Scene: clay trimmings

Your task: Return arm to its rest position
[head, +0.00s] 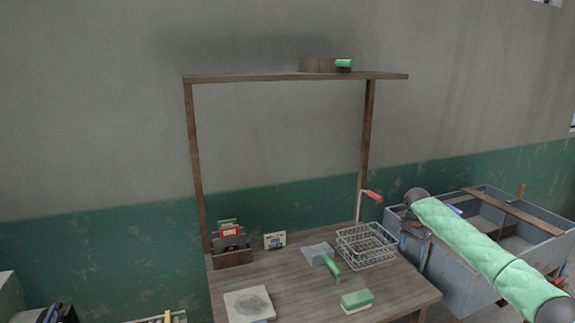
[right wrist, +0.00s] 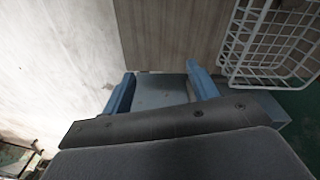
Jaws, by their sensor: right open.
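My right arm (head: 480,252), in a pale green sleeve, reaches in from the lower right of the head view. Its gripper (head: 411,232) is beyond the right edge of the table, near the grey-blue bin, and shows small there. In the right wrist view the two blue fingers of the gripper (right wrist: 161,74) stand apart, with no object held between them. A white wire basket (right wrist: 268,42) is to the right of the fingers; it also shows on the table in the head view (head: 367,246). My left gripper is not in view.
The wooden table (head: 295,297) carries a grey slab (head: 249,304), a green-handled scraper (head: 331,265), a green block (head: 357,300) and a small card (head: 275,240). A shelf frame (head: 290,77) rises behind. A grey-blue bin (head: 455,275) stands at the right, close to my arm.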

